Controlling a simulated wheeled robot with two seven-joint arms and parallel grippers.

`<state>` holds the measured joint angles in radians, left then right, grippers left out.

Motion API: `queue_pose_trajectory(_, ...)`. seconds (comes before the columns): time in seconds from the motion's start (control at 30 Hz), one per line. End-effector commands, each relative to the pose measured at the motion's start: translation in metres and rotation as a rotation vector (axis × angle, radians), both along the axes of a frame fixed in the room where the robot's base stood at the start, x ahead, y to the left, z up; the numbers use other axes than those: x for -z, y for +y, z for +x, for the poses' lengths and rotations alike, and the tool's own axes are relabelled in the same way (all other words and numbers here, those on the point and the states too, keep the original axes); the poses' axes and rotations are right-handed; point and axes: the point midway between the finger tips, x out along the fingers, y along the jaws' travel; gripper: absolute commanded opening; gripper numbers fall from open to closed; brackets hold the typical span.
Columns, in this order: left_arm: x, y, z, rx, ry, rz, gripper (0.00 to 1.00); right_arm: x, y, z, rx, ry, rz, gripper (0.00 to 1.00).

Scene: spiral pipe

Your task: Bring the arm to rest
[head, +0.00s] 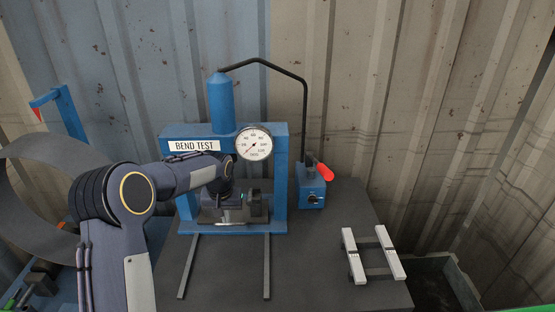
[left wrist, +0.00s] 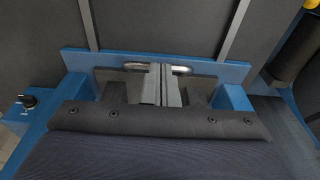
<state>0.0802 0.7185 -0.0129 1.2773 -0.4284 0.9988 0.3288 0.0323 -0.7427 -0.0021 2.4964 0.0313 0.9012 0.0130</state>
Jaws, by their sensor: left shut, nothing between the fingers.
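My left arm reaches in from the left to the blue bend-test press (head: 281,190). My left gripper (head: 230,203) is at the press's lower opening, partly hidden by my own wrist and small in the head view. In the left wrist view its fingers (left wrist: 163,84) are together, with nothing seen between them. A shiny metal piece (left wrist: 139,67) shows on both sides of the fingers, close to the blue base edge; I cannot tell whether they touch it. My right gripper is not in view.
A dial gauge (head: 254,143) is on the press. A hand pump (head: 311,188) with a red-tipped lever stands to its right. A rack with pale bars (head: 390,251) lies at the table's right. Two rails (head: 267,265) run forward. A large curved grey ring (head: 30,160) is at left.

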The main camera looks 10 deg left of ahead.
Motion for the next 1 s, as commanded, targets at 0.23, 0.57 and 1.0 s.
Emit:
queue_pose_trajectory(0.23, -0.056, 0.001, -0.044, 0.009, -0.051, -0.051, 0.0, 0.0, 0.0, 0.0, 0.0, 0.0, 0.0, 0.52)
queue_pose_trajectory(0.57, -0.138, -0.026, -0.203, 0.057, -0.196, -0.196, 0.0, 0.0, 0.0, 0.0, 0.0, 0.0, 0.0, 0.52)
queue_pose_trajectory(1.0, -0.115, -0.083, -0.353, 0.112, -0.357, -0.327, 0.0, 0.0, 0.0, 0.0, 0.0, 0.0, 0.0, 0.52)
